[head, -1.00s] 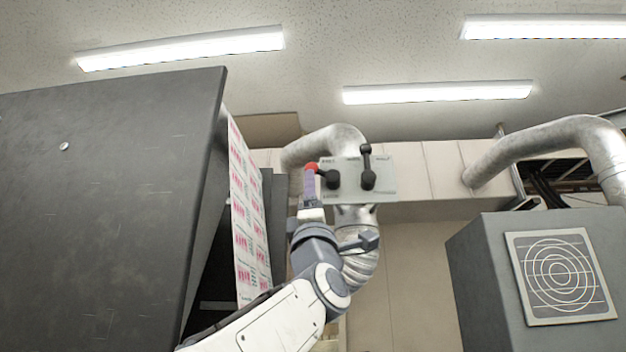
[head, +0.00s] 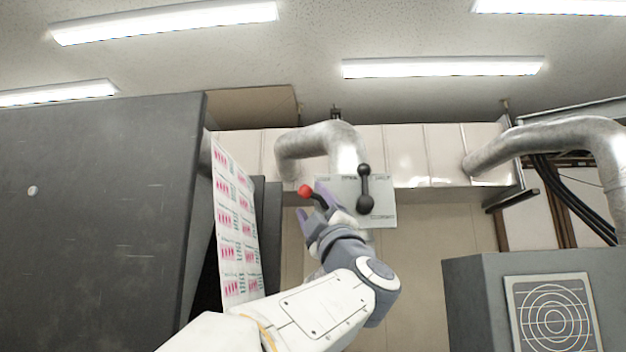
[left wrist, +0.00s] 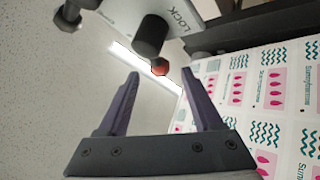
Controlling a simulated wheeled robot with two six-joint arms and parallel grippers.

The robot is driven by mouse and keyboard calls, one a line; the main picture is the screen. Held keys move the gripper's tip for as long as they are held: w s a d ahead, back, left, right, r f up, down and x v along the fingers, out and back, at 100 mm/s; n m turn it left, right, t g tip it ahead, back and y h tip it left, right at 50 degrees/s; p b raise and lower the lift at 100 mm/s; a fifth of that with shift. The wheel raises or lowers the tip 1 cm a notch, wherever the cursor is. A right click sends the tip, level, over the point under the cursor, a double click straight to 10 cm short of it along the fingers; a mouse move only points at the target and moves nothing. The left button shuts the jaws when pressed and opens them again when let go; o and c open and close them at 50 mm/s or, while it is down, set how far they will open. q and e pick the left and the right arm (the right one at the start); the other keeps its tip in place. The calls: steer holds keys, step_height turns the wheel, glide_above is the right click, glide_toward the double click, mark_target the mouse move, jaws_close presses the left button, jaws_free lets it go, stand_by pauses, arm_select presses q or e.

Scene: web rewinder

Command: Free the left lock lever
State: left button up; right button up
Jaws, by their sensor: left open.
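A grey panel (head: 383,213) carries two levers. The left lock lever has a red ball knob (head: 306,191) and a short dark arm pointing left and a little up; its hub is largely hidden by my gripper. My left gripper (head: 313,202) has purple fingers and is open at this lever. In the left wrist view the red knob (left wrist: 160,67) lies just beyond and between the open fingertips (left wrist: 160,76), with the black hub (left wrist: 151,35) behind it and the word LOCK beside it. I cannot tell whether a finger touches the knob. My right gripper is not in view.
The right lever (head: 364,187), with a black knob, points up close to the right of my gripper. A large dark cabinet (head: 90,210) and a printed web (head: 235,225) stand left. A silver duct (head: 325,145) runs behind the panel. A grey box (head: 475,290) stands right.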

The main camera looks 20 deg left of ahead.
mark_target(308, 196)
arm_select(q)
steer(key=p+x, duration=0.3)
steer(key=x, duration=0.2)
steer(key=shift+r, duration=0.1)
steer(key=shift+w+a, duration=0.15)
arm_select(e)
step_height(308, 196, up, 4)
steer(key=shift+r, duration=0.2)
